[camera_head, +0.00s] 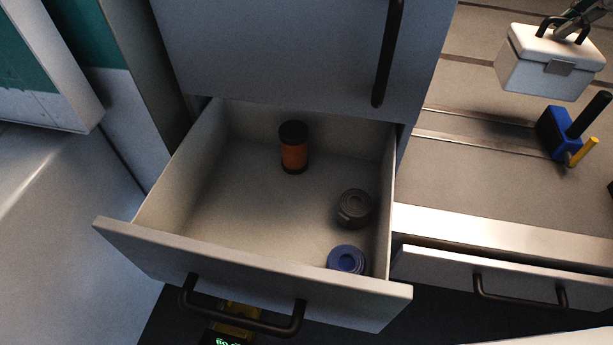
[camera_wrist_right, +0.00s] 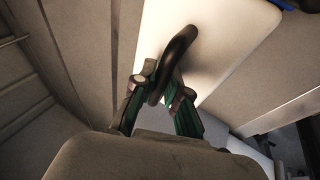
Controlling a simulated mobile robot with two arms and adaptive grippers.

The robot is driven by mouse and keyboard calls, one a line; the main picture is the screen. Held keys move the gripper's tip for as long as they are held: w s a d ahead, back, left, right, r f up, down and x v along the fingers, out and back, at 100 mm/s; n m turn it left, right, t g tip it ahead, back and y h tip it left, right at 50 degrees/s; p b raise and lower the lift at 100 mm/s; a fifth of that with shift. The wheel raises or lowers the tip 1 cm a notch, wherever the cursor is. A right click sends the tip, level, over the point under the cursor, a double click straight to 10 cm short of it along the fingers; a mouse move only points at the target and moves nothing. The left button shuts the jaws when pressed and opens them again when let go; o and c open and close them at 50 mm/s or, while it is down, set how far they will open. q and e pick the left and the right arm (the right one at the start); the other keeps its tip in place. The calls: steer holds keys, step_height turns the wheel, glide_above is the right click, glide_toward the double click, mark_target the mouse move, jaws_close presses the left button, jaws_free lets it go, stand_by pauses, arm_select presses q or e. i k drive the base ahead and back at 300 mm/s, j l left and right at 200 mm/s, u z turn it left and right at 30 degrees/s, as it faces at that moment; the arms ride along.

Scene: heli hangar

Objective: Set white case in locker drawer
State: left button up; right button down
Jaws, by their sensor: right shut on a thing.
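The white case (camera_head: 552,67) hangs at the upper right of the head view, above the grey worktop. It has a black handle and a grey latch on its front. My right gripper (camera_head: 578,22) is shut on the handle from above. In the right wrist view the gripper's fingers (camera_wrist_right: 163,100) close around the dark handle, with the white lid (camera_wrist_right: 215,40) behind it. The locker drawer (camera_head: 255,215) is pulled open at the centre of the head view, left of and nearer than the case. My left gripper is not in view.
In the drawer are an orange and black can (camera_head: 293,148), a dark round item (camera_head: 355,209) and a blue round item (camera_head: 346,260); its left side is bare. A blue holder (camera_head: 558,133) with a black and a yellow handle stands on the worktop (camera_head: 480,175) below the case.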

mark_target(254, 221)
steer(key=k+j+u, duration=0.2)
steer(key=k, duration=0.4)
steer(key=k+j+u, duration=0.2)
steer(key=k+j, duration=0.15)
steer(key=k, duration=0.25)
steer(key=k+j+u, duration=0.15)
steer(key=k+j, duration=0.25)
steer(key=k, duration=0.15)
